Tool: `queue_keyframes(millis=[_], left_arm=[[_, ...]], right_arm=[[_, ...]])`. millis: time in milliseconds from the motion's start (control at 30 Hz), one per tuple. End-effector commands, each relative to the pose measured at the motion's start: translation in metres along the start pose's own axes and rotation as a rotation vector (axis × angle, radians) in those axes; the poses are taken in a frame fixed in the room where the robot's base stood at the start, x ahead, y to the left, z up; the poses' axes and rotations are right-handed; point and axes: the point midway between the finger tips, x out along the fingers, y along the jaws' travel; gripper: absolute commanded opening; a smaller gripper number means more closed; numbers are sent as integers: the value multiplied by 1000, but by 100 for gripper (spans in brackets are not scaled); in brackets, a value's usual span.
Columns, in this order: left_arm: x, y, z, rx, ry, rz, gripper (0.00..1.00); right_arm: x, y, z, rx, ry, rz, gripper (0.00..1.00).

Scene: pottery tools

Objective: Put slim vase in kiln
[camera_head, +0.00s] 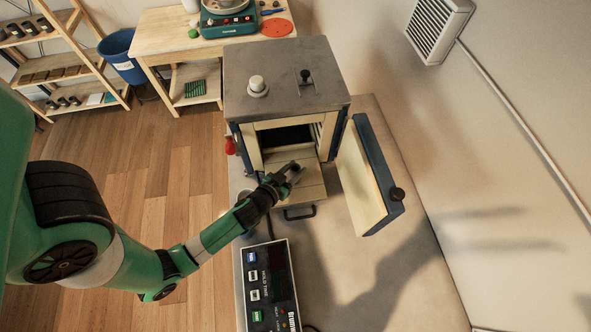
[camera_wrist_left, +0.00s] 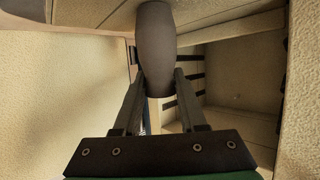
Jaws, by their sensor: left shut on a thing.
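The slim vase (camera_wrist_left: 155,45) is dark grey-brown and held between the two fingers of my left gripper (camera_wrist_left: 157,80) in the left wrist view. In the head view my left gripper (camera_head: 293,171) is at the front of the kiln (camera_head: 285,85), over the pale surface before its opening; the vase is hard to make out there. The kiln is a grey metal box with a pale lining. Its door (camera_head: 365,180) stands open to the right. The dark inside of the kiln shows partly behind the gripper. My right gripper is not in view.
A control box (camera_head: 267,285) with buttons lies on the bench (camera_head: 375,285) in front of the kiln. A red object (camera_head: 230,145) is at the kiln's left side. A wooden table (camera_head: 165,35) with a pottery wheel (camera_head: 228,20) and a blue bin (camera_head: 122,55) are at the back left.

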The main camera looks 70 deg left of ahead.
Motion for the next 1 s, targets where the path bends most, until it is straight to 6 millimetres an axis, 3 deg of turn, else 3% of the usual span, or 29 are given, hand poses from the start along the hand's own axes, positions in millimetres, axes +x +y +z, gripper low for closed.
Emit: queue_keyframes(millis=[100,133,300,667,767,1000], left_arm=[[2,0,4,0,0,0,0],[1,0,4,0,-1,0,44],[1,0,3,0,-1,0,71],[-2,0,-3,1,-1,0,71],[-18,1,2,4,-2,2,71],[-78,2,5,6,-3,7,71]], right_arm=[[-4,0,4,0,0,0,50],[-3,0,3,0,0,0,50],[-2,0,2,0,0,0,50],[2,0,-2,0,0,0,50],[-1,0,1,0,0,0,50],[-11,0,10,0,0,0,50]])
